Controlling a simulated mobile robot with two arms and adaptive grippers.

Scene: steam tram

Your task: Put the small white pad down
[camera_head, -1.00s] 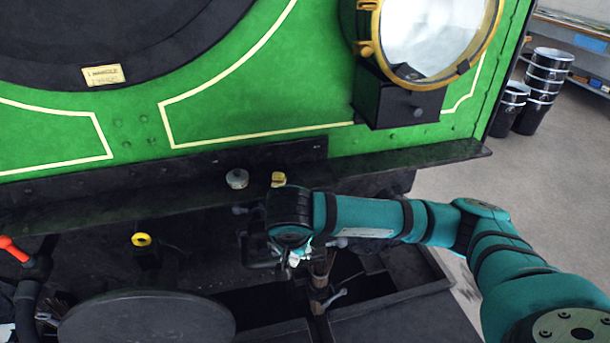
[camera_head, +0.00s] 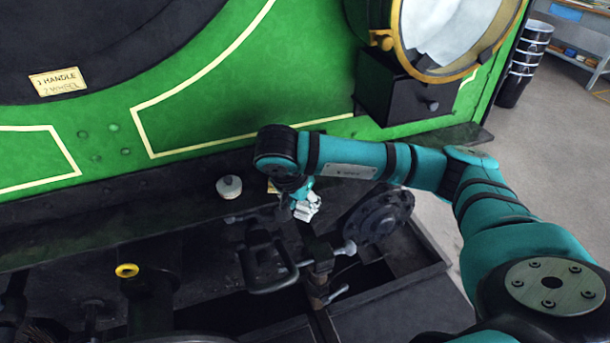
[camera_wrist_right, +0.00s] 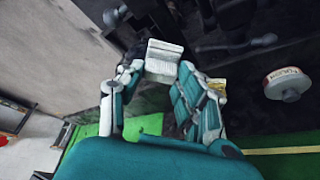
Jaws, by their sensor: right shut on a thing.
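The small white pad (camera_wrist_right: 164,56) is a pale ribbed block between the fingertips of my right gripper (camera_wrist_right: 155,72) in the wrist view. My right gripper (camera_head: 298,198) is shut on it and points down just in front of the dark ledge. In the head view the white pad (camera_head: 306,208) shows small below the wrist, and I cannot tell it cleanly from the pale fingertips. It appears to be above the dark ironwork, with no contact visible. My left gripper is not in view.
A white round knobbed item (camera_head: 229,187) stands on the dark ledge (camera_head: 150,190), left of my gripper. A yellow piece (camera_head: 272,187) is partly hidden by my wrist. A lamp (camera_head: 440,40) is above right. A black handle (camera_head: 265,270) and clamp sit below. Stacked buckets (camera_head: 522,65) stand far right.

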